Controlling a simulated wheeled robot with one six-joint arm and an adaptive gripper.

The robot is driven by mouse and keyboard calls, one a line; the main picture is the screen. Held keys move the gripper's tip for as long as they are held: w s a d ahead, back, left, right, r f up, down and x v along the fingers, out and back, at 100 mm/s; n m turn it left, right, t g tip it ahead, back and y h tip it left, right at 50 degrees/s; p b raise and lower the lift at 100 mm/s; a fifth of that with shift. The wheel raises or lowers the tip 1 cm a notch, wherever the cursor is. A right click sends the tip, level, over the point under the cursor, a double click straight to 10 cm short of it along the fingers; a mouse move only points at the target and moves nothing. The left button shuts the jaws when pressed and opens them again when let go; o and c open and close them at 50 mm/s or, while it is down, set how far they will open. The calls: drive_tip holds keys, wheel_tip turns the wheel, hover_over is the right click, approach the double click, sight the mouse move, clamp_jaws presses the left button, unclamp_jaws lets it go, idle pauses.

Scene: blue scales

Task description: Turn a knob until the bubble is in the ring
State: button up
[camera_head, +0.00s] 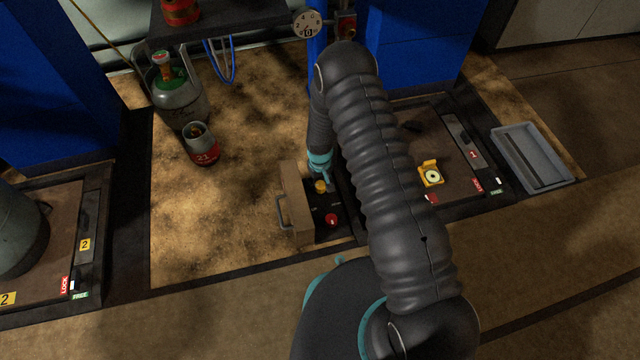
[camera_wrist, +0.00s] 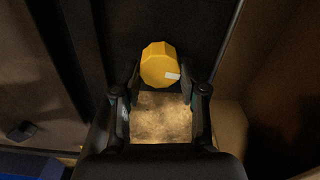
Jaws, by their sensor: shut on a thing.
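A yellow knob (camera_head: 320,186) and a red knob (camera_head: 331,220) stand on a dark panel (camera_head: 318,207) beside a tan box. In the wrist view the yellow knob (camera_wrist: 158,62) is faceted, with a white mark on its right side. My gripper (camera_wrist: 160,76) has one finger on each side of it and is shut on it. In the head view my gripper (camera_head: 325,175) reaches down to it from above. A yellow level (camera_head: 431,178) with a round white face lies on the platform to the right. A dark spot shows near the face's middle; bubble and ring are too small to tell apart.
The scale platform (camera_head: 403,135) marked 1 carries the level. A grey tray (camera_head: 533,165) lies to its right. Gas cylinders (camera_head: 178,95) stand at the back left, and a red-labelled canister (camera_head: 201,147) in front of them. Platform 2 (camera_head: 58,215) is at the far left.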

sight(320, 184)
idle(0.3)
drive_tip(key=o, duration=1.1)
drive_tip(key=shift+d, duration=0.1)
drive_tip(key=shift+o, duration=0.2)
drive_tip(key=shift+r, duration=0.6)
wheel_tip(320, 184, up, 11)
drive_tip(key=shift+f, duration=0.1)
